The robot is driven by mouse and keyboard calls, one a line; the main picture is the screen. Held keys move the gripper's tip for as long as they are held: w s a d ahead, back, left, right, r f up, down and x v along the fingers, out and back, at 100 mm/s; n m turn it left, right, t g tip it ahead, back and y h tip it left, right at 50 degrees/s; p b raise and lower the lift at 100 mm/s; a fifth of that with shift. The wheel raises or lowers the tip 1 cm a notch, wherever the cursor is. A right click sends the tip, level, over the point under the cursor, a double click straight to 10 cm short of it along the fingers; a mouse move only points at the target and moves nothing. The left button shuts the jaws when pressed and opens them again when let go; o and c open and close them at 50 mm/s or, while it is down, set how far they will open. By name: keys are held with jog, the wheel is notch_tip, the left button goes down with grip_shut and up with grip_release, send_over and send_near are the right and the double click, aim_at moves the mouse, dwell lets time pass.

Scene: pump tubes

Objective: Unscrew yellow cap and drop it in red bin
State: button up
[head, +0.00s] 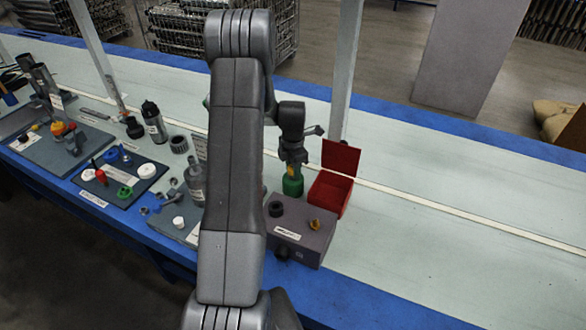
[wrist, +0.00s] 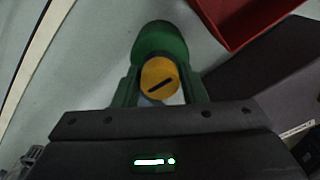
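A yellow cap (wrist: 160,77) with a dark slot on its face sits between the two fingers of my gripper (wrist: 160,88) in the wrist view. A green rounded body (wrist: 160,40) lies just beyond it. In the head view my gripper (head: 292,160) points down over this green body (head: 292,187), with a bit of yellow showing at the fingers. The fingers stand apart on either side of the cap; I cannot tell whether they press on it. The red bin (head: 326,198) stands open just to the right, and its edge shows in the wrist view (wrist: 235,25).
A metal post (head: 345,70) rises behind. Bottles and small parts cover the left of the table. The table to the right is clear.

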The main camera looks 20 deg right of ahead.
dwell(0.5)
jog(key=m+b, duration=0.1)
jog(key=m, duration=0.8)
jog(key=m+b, duration=0.1)
jog(key=m, duration=0.4)
jog(key=shift+m, duration=2.2)
jog(key=c, duration=0.8)
